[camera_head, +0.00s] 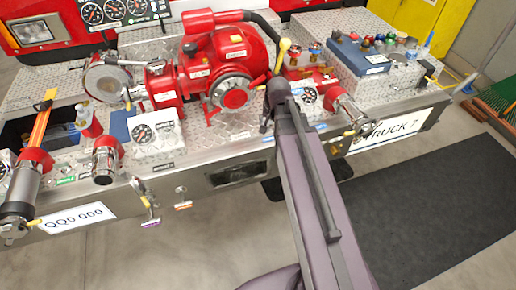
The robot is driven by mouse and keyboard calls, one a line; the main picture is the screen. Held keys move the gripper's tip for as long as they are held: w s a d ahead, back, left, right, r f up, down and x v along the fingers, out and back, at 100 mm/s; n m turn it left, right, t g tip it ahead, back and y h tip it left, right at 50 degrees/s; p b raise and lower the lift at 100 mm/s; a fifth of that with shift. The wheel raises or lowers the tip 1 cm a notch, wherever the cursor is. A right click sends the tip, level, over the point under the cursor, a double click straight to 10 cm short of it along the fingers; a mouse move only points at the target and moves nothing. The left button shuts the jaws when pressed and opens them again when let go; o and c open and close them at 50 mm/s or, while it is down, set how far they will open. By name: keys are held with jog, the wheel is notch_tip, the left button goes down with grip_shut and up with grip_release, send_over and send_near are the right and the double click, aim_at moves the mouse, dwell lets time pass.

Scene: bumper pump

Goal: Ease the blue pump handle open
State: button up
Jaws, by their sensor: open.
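No pump handle that is clearly blue can be made out. A small blue label (268,139) shows on the bumper's front edge just left of my arm, and the handle by it is hidden or too small to tell. My dark gripper (272,106) is at the end of my purple-grey arm, over the bumper deck just right of the red pump (228,62). It is open, and nothing shows between its fingers. A lever with a yellow knob (285,45) rises just behind the gripper. Whether they touch cannot be told.
Small control handles with a purple tag (151,224) and an orange tag (183,205) hang on the bumper front. Chrome outlets (104,160) stick out at left. A blue box (360,54) and bottles stand at right. A dark mat (440,215) covers clear floor.

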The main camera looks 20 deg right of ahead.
jog(key=s+a+f+n+g+b, duration=0.1)
jog(key=s+a+f+n+b, duration=0.1)
jog(key=s+a+n, duration=0.3)
jog(key=shift+s+a+f+n+g+b, duration=0.3)
jog(key=shift+s+a+f+g, duration=0.1)
jog(key=shift+s+f, duration=0.3)
